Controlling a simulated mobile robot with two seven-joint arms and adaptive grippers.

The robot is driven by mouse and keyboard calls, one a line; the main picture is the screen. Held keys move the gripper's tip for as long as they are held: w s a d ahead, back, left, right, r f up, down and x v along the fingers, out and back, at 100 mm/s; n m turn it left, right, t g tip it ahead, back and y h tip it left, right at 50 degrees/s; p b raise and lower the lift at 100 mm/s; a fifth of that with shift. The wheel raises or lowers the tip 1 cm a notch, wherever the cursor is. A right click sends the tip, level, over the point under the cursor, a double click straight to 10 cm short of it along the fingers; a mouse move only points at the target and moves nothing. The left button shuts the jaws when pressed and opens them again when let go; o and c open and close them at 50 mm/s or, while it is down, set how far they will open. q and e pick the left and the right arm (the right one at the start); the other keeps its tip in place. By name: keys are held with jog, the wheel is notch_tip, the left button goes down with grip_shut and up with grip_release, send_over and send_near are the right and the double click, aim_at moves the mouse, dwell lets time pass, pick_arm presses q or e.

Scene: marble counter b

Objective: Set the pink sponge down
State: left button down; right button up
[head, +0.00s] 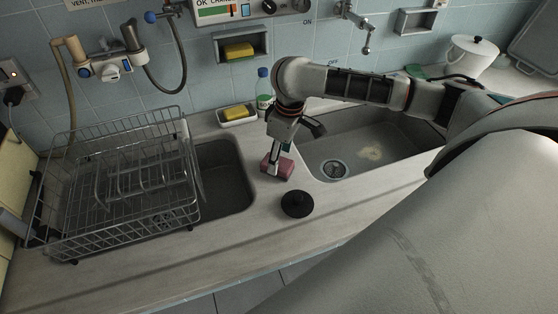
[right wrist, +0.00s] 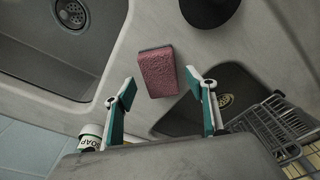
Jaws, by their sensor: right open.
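The pink sponge (head: 285,168) lies flat on the counter strip between the two sinks. In the right wrist view the sponge (right wrist: 158,72) sits just beyond the fingertips, with nothing gripping it. My right gripper (head: 272,163) points down at the sponge's left end in the head view. The right wrist view shows its two teal-padded fingers (right wrist: 163,88) spread wide and empty. Part of the sponge is hidden behind a finger in the head view. My left gripper is not in view.
A black round stopper (head: 297,204) lies in front of the sponge. A wire dish rack (head: 120,190) stands at left. The right sink (head: 335,150) and left sink (head: 225,180) flank the strip. A soap dish with a yellow sponge (head: 237,115) and a bottle (head: 264,101) stand behind.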

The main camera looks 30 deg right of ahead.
aim_at(282, 164)
jog(key=r, duration=0.2)
jog(key=r+p, duration=0.1)
jog(key=r, duration=0.3)
jog(key=shift+s+d+r, duration=0.2)
jog(key=shift+s+r, duration=0.1)
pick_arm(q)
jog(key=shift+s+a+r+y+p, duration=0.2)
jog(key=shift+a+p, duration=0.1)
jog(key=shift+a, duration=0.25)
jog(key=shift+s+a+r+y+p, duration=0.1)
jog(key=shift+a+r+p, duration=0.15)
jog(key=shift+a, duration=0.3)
pick_arm(e)
jog(key=r, duration=0.3)
jog(key=shift+s+d+r, duration=0.1)
jog(key=shift+s+r, duration=0.1)
jog(key=shift+s, duration=0.05)
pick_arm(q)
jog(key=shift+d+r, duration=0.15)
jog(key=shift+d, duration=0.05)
